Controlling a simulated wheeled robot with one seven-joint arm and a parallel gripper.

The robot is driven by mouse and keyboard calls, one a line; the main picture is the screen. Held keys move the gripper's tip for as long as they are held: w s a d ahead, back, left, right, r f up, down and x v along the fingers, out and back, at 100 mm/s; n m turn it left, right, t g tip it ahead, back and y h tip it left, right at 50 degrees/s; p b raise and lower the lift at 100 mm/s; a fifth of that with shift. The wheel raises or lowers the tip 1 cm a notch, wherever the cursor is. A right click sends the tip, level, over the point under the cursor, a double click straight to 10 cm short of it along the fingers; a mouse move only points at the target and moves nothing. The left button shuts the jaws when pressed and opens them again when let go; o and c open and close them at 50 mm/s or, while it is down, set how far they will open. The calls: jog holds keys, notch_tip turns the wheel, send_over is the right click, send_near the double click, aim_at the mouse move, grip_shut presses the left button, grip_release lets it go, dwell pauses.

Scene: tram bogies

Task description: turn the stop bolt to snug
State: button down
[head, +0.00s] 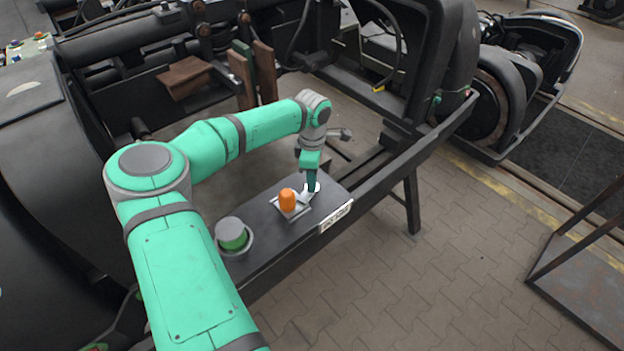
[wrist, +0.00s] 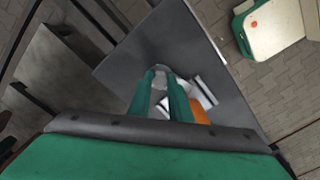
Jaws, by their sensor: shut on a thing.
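My gripper (head: 311,188) points down at the dark bench plate (head: 262,222), just right of an orange knob (head: 287,200). In the wrist view its two green fingers (wrist: 164,100) are shut on a small grey metal piece, which I take to be the stop bolt (wrist: 160,83). The fingers hide much of the bolt, and its turn angle cannot be read. The orange knob stands on a light metal plate (head: 301,210) close beside the fingers; it also shows in the wrist view (wrist: 200,112).
Dark bogie frame members (head: 425,140) rise behind and right. A rusty metal stand (head: 590,275) is at far right. The paved floor between is clear.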

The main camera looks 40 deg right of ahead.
dwell(0.3)
jog(key=c, duration=1.6)
grip_release()
jog(key=shift+r, duration=0.15)
notch_tip(320, 180, up, 11)
jog(key=shift+f, duration=0.2)
